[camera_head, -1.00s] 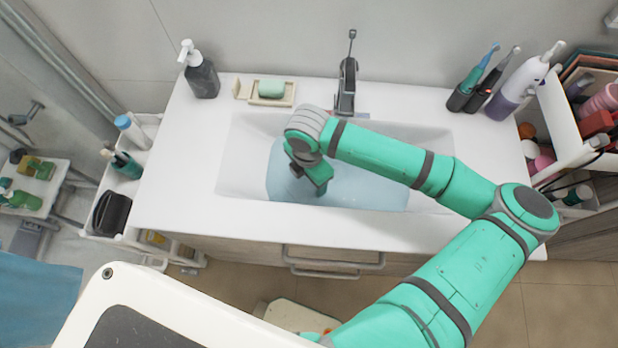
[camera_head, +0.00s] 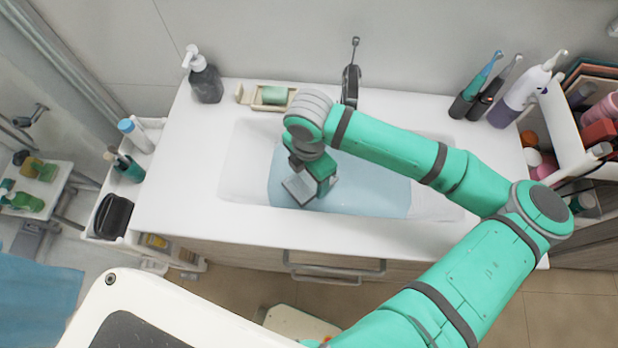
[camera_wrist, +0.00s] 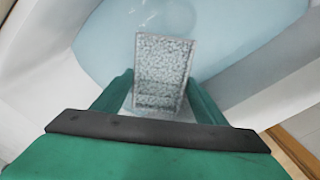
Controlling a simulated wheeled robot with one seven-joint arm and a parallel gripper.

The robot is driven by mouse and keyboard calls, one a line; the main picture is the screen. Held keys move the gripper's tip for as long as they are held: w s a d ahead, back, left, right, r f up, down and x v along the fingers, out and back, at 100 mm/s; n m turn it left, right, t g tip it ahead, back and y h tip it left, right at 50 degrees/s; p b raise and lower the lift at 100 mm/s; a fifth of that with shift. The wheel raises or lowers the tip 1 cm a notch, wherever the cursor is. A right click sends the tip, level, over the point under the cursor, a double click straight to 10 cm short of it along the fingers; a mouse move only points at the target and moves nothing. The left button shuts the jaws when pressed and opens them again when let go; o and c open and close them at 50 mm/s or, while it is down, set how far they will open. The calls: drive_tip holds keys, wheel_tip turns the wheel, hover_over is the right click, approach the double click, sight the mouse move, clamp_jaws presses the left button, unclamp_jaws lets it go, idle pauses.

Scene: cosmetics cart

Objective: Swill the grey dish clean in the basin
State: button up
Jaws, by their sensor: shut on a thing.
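The grey dish (camera_wrist: 163,70) is a small speckled rectangular piece held between the green fingers of my gripper (camera_wrist: 158,103) in the wrist view. In the head view the dish (camera_head: 299,187) shows as a grey square at the front of my gripper (camera_head: 312,182), tilted, over the left part of the basin. The basin (camera_head: 243,180) is white and holds pale blue water (camera_head: 375,185). My gripper is low in the basin. I cannot tell whether the dish touches the water.
A black faucet (camera_head: 350,85) stands behind the basin. A soap holder with green soap (camera_head: 274,95) and a dark pump bottle (camera_head: 205,80) stand at the back left. Toothbrushes (camera_head: 485,80) and a white-purple device (camera_head: 520,95) stand at the back right. The front counter strip (camera_head: 330,232) is clear.

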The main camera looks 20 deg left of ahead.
wheel_tip(320, 180, up, 8)
idle(1.0)
drive_tip(key=shift+w+r, duration=0.1)
drive_tip(key=shift+r, duration=0.05)
idle(0.8)
